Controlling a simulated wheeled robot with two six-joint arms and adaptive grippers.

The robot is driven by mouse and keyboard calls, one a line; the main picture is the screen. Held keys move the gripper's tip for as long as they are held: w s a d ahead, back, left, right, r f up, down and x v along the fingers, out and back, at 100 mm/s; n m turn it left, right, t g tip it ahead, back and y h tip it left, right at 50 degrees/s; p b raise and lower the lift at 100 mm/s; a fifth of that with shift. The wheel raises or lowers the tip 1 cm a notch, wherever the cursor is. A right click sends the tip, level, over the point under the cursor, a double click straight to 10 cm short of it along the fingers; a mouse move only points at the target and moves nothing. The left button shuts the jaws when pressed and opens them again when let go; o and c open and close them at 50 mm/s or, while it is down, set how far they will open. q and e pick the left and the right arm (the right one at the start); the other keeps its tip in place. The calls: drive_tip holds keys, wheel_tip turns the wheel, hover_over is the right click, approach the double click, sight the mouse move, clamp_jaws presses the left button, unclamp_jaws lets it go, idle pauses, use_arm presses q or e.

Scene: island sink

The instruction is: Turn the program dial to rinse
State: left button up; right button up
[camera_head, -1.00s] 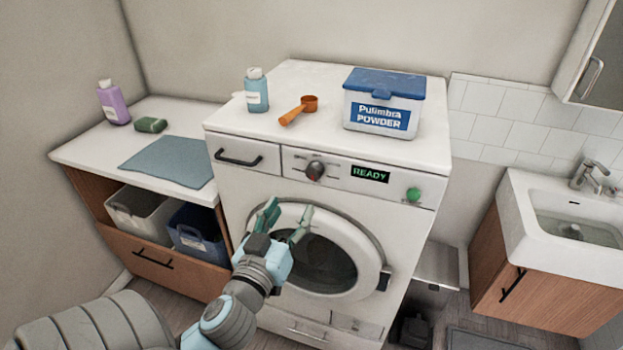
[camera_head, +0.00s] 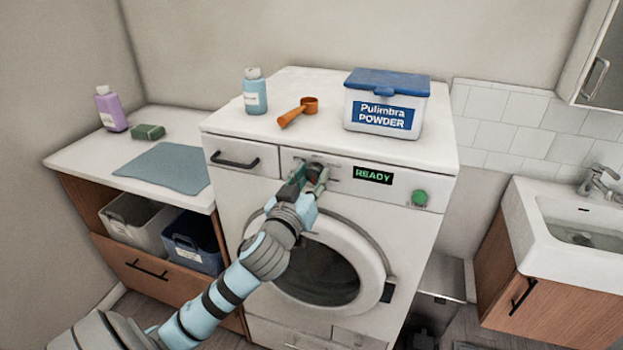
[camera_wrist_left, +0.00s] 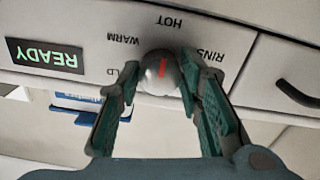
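The program dial (camera_wrist_left: 160,72) is a round grey knob with a red mark on the washing machine's front panel. In the left wrist view, which is upside down, the red mark points up the picture, toward the word HOT. WARM is to its upper left, a partly hidden label starting RINS is to its upper right, and another is half covered at left. My left gripper (camera_wrist_left: 159,70) has one finger on each side of the dial, close against it. In the head view, the left gripper (camera_head: 309,176) covers much of the dial. My right gripper is not in view.
A READY display (camera_head: 373,175) and a green button (camera_head: 419,197) sit right of the dial. A drawer handle (camera_head: 234,161) is to its left. The round door (camera_head: 365,250) is below.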

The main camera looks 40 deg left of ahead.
use_arm(q)
drive_tip(key=c, duration=0.5)
drive_tip(key=m+p, duration=0.4)
drive_tip(key=m, duration=0.1)
drive_tip(key=shift+r, duration=0.15)
drive_tip(key=m+p, duration=0.2)
drive_tip(key=m, duration=0.1)
drive_tip(key=shift+p, duration=0.3)
drive_tip(key=shift+m+p, duration=0.9)
drive_tip(key=shift+m, duration=1)
